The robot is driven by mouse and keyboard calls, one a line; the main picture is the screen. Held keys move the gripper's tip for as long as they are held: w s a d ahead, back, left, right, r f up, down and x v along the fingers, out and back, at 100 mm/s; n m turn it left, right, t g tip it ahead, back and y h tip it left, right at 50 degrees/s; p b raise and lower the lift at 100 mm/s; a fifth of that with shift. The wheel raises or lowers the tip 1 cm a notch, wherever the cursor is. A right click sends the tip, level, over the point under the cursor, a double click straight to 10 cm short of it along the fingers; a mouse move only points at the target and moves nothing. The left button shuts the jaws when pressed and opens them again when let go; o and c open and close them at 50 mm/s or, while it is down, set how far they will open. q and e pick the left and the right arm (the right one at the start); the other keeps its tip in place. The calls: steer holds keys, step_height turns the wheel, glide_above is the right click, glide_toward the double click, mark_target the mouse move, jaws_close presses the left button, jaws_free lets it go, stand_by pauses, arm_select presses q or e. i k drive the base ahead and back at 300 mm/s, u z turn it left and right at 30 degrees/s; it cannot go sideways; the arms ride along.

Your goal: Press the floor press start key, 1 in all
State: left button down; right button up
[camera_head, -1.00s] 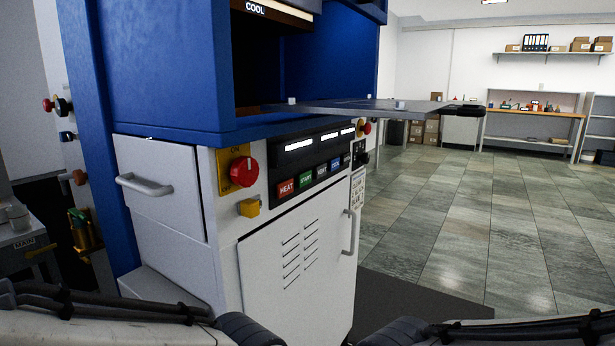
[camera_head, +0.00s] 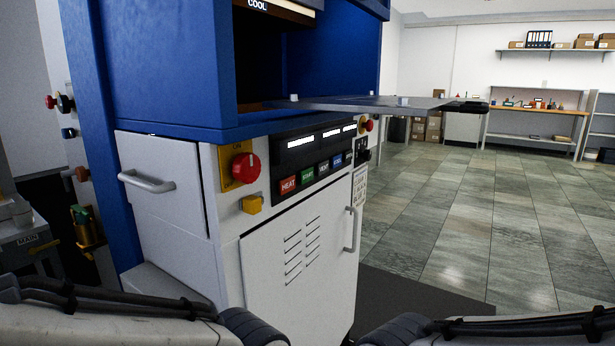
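The floor press (camera_head: 165,85) is a large blue and white machine at the left and centre of the head view. Its black control panel (camera_head: 283,165) carries a row of coloured keys under lit displays. A red key (camera_head: 288,185) reads HEAT. A green key (camera_head: 307,175) beside it has lettering too small to read surely, possibly START. Dark and blue keys (camera_head: 336,160) follow to the right. A red rotary switch (camera_head: 245,167) on a yellow plate is left of the panel. Parts of both my arms show at the bottom edge, but neither gripper is in view.
A grey plate (camera_head: 375,104) juts out to the right from the press opening above the panel. A drawer handle (camera_head: 147,181) and a door handle (camera_head: 351,230) stick out. Open tiled floor (camera_head: 440,210) lies to the right. Shelves and a bench (camera_head: 535,112) stand at the back wall.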

mark_target(306, 175)
steer(key=z, duration=2.35)
steer(key=i, duration=1.3)
steer(key=u, duration=3.15)
